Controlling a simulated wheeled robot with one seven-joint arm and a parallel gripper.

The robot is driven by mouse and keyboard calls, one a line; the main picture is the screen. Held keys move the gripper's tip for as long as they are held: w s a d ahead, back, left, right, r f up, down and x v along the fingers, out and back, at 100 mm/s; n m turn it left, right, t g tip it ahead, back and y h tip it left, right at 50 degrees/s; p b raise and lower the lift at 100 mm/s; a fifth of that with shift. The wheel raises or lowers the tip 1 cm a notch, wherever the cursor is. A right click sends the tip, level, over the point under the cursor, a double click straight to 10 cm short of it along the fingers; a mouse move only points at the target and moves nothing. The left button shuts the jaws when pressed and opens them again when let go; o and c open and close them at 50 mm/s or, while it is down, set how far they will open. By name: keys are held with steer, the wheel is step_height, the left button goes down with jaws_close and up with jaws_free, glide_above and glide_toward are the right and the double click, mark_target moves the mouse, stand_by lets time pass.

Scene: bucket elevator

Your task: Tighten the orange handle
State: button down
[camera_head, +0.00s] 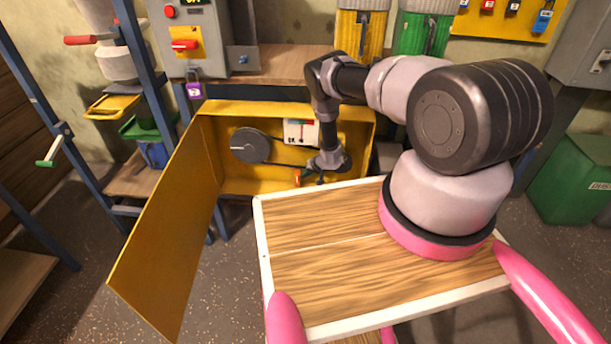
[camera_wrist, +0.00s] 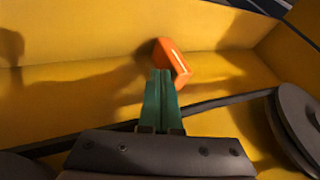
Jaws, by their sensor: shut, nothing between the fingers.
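The orange handle (camera_head: 297,177) is a small part low inside the open yellow housing, near its front wall. In the wrist view the orange handle (camera_wrist: 174,62) stands just beyond my fingertips against the yellow wall. My gripper (camera_wrist: 160,75) has its green fingers closed together, with nothing between them. The tips overlap the handle's lower left edge in the picture; I cannot tell if they touch it. In the head view my gripper (camera_head: 318,180) is small and dark, just right of the handle. The handle's base is hidden behind the fingers.
The yellow housing (camera_head: 285,108) holds a dark pulley (camera_head: 250,145), a belt and a white label plate (camera_head: 300,132). Its yellow door (camera_head: 170,235) hangs open at the left. The belt (camera_wrist: 230,101) and a pulley (camera_wrist: 297,125) lie close to the fingers at right.

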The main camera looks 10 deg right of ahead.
mark_target(297, 173)
steer(key=shift+w+a+r, duration=0.15)
steer(key=shift+a+r, duration=0.15)
steer(key=shift+a, duration=0.15)
stand_by(0.5)
steer(key=shift+w+a+r, duration=0.2)
steer(key=shift+a+r, duration=0.1)
steer(key=shift+a, duration=0.3)
steer(key=shift+a+r, duration=0.1)
steer(key=shift+a, duration=0.1)
stand_by(0.5)
